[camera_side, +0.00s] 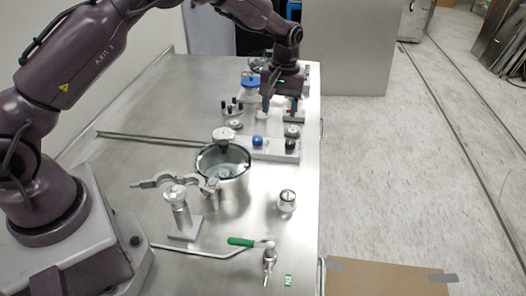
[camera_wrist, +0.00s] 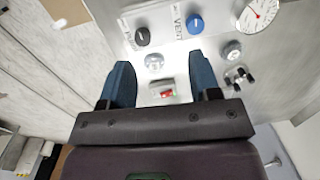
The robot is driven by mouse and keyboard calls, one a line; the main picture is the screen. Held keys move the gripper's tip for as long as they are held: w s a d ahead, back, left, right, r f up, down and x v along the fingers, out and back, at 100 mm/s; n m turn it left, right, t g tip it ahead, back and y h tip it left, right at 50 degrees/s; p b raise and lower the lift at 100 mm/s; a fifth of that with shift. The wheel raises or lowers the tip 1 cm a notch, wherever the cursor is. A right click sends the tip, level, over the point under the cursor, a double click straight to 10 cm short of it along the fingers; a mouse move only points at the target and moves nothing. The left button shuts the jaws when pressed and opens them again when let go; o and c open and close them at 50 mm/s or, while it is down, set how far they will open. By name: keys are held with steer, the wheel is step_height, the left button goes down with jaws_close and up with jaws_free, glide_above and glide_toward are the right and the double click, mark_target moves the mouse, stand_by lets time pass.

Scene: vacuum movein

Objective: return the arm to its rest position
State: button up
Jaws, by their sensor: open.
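My gripper (camera_side: 279,106) is above the far part of the steel bench, pointing down, with its blue fingers apart. In the wrist view my gripper (camera_wrist: 160,85) shows two blue fingers spread wide with nothing held between them. A small block with a red switch (camera_wrist: 163,92) shows in the gap between the fingers, on the surface beyond them. My purple arm reaches from the base at left, over the bench, to the far end. Whether the fingertips touch anything below is hard to tell from the side view.
A gauge (camera_wrist: 257,14) shows in the wrist view. The bench's right edge borders open floor (camera_side: 400,190).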

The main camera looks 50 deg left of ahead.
steer(key=s+d+r+m+t, duration=0.1)
steer(key=s+r+m+t, duration=0.1)
steer(key=s+r, duration=0.5)
steer(key=s+d+r+m+t, duration=0.1)
steer(key=s+r, duration=0.5)
steer(key=s, duration=0.7)
steer(key=s+d+r+m+t, duration=0.2)
steer(key=s+r+m, duration=0.3)
steer(key=s, duration=0.5)
step_height(320, 180, up, 3)
steer(key=shift+s+f+t, duration=0.2)
steer(key=shift+t, duration=0.5)
